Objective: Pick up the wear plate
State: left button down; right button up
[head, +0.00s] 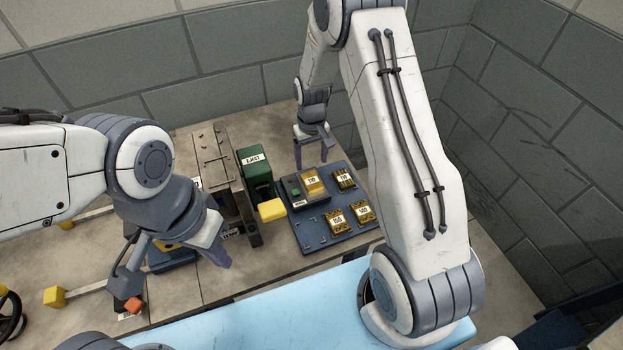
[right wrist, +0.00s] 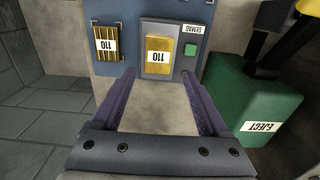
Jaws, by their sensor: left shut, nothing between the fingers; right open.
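My right gripper (head: 311,160) is open and empty, behind the block, apart from the plates. My left gripper (head: 222,260) is shut and empty, left of the tray.
A green EJECT box (head: 254,172) with a yellow end (head: 272,210) stands left of the tray; it also shows in the right wrist view (right wrist: 255,105). A light blue surface (head: 250,308) lies in front. Block walls close the bench behind and right.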

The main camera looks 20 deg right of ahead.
aim_at(312, 181)
notch_tip(312, 181, down, 4)
jog(key=shift+r, duration=0.2)
notch_tip(312, 181, down, 4)
jog(key=shift+d+f+p, duration=0.15)
jog(key=shift+f+p, duration=0.05)
jog(key=shift+p, duration=0.9)
jog(key=shift+f, duration=0.55)
grip_shut()
